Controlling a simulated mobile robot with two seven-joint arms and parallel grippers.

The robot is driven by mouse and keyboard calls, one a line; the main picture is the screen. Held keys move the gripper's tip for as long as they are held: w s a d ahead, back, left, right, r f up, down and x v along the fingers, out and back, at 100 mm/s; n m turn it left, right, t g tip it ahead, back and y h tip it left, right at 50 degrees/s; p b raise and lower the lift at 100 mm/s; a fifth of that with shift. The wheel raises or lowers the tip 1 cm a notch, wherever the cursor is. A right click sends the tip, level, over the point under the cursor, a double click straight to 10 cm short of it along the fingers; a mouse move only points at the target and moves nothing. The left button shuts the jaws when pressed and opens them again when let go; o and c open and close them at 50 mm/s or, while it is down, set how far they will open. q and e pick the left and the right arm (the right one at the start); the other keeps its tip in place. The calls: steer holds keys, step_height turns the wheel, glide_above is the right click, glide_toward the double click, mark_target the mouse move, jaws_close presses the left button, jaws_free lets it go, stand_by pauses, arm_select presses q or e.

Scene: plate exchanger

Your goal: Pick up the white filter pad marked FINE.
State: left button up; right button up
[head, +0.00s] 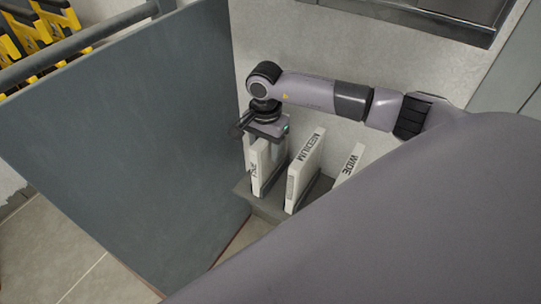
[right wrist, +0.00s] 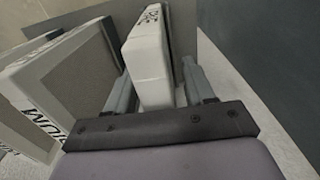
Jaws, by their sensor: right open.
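The white filter pad marked FINE (head: 266,172) stands upright at the left end of a grey rack (head: 265,207) in the head view. My right gripper (head: 264,144) is directly over its top edge, pointing down. In the right wrist view the FINE pad (right wrist: 149,62) stands between the two fingers of my open right gripper (right wrist: 158,86). A narrow gap shows on the right side of the pad; on the left the finger is very close and I cannot tell if it touches. My left gripper is not in view.
The MEDIUM pad (head: 305,168) and the WIDE pad (head: 349,168) stand in the rack to the right of FINE. A large dark grey panel (head: 130,130) rises close on the left. A light wall (head: 330,50) is behind. Yellow items (head: 35,35) are at the far left.

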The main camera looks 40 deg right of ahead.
steer(key=shift+f, duration=0.35)
jaws_close()
steer(key=shift+r, duration=0.1)
